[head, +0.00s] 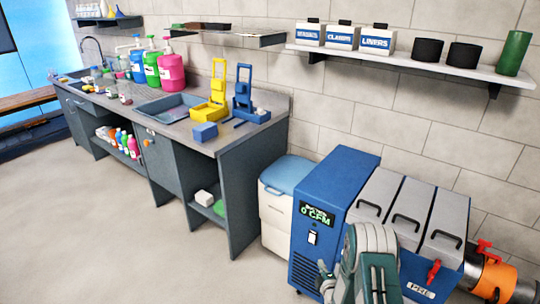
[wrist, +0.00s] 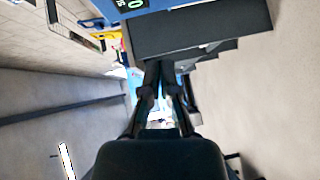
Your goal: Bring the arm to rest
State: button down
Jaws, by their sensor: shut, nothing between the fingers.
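My arm (head: 368,265) shows at the bottom of the head view, folded close in front of the blue machine. My gripper (wrist: 163,75) is in the middle of the wrist view. Its two dark fingers lie close together at the tips, shut with nothing between them. In the wrist view the picture is turned on its side, and the dark wrist body fills the bottom middle. I cannot clearly make out the fingertips in the head view.
A blue machine (head: 335,185) with a display and grey lidded boxes (head: 405,215) stands close by my arm. A red-handled valve sits on an orange duct (head: 492,275) at right. A grey workbench (head: 235,140) runs along the wall. The floor (head: 90,220) at left is clear.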

notch_tip(320, 180, up, 24)
jog(key=r+m+g+h, duration=0.1)
jog(key=m+g+h, duration=0.1)
jog(key=m+g, duration=0.35)
jog(key=s+r+m, duration=0.6)
jog(key=s+r, duration=0.5)
jog(key=s+a+r+m+g, duration=0.1)
jog(key=s+r+m+g, duration=0.1)
jog(key=s, duration=1)
jog(key=s+a+r+m+g, duration=0.1)
jog(key=s+r+m+g, duration=0.2)
jog(key=s, duration=1)
jog(key=shift+s+a+r+m, duration=0.2)
jog(key=shift+a+m, duration=0.2)
jog(key=shift+m, duration=0.35)
